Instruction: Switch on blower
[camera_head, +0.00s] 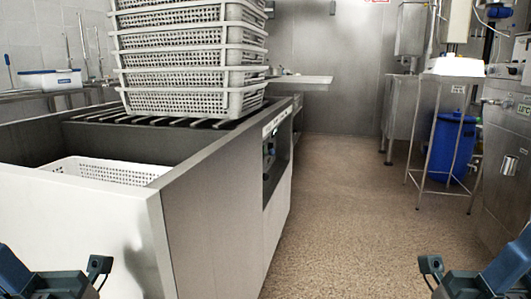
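No thing in view can be made out for certain as the blower. A dark control panel (269,152) with small, unreadable controls is set in the right side of the steel counter (212,205), facing the aisle. Part of my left arm and gripper (97,268) shows at the bottom left corner, in front of the counter. Part of my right arm and gripper (433,268) shows at the bottom right, above the floor. Both are far from the panel and touch nothing that I can see. Their fingers are mostly cut off, so open or shut cannot be told.
A tall stack of white perforated baskets (190,75) stands on the counter's slatted top. Another white basket (112,170) lies in the open basin at left. The speckled floor (345,200) is clear. A blue drum (452,147) and steel cabinets (507,150) stand at right.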

